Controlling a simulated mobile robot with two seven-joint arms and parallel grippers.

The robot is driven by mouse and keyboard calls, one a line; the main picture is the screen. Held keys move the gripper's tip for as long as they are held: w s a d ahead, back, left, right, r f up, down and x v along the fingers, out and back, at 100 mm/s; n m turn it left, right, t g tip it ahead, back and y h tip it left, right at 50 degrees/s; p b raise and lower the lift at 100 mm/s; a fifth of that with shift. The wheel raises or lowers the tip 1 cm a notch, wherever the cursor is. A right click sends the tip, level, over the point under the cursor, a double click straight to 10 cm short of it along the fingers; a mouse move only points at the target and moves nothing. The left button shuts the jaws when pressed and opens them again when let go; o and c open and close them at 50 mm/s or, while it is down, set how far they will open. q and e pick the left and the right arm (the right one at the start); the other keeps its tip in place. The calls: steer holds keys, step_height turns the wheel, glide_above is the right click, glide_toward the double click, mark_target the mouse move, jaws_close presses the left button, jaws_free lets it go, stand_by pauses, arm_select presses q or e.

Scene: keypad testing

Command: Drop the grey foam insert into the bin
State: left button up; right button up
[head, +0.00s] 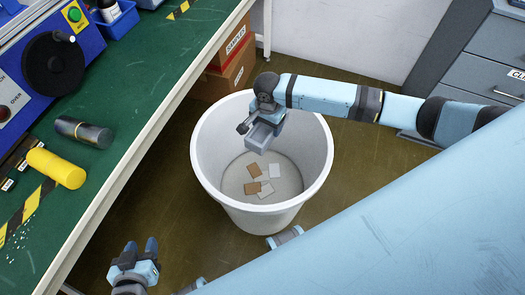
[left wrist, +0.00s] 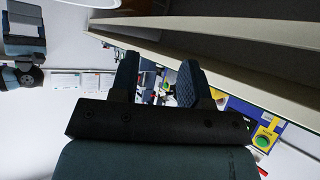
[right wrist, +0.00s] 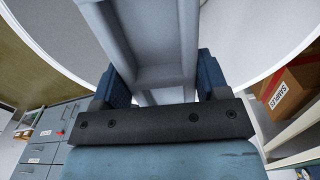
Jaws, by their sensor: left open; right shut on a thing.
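The grey foam insert (head: 259,136) is a small block with recesses, held by my right gripper (head: 262,119) over the mouth of the white bin (head: 322,177). In the right wrist view the insert (right wrist: 155,45) sits between the two fingers of my right gripper (right wrist: 158,85), which are shut on it. Pieces of brown and pale card (head: 265,187) lie on the bin's floor below. My left gripper (head: 138,252) is open and empty at the lower left, beside the bench and apart from the bin. Its spread fingers also show in the left wrist view (left wrist: 158,82).
A green workbench (head: 165,75) runs along the left, with a yellow cylinder (head: 56,168) and a dark metal cylinder (head: 83,131) on it. Cardboard boxes marked SAMPLES (head: 228,62) stand behind the bin. Grey drawers (head: 485,75) stand at the upper right.

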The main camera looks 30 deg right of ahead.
steer(key=shift+f+b, duration=0.95)
steer(key=shift+f, duration=0.2)
steer(key=o, duration=1)
steer(key=shift+r, duration=0.1)
step_height(320, 180, up, 14)
steer(key=p, duration=0.3)
steer(key=shift+f, duration=0.2)
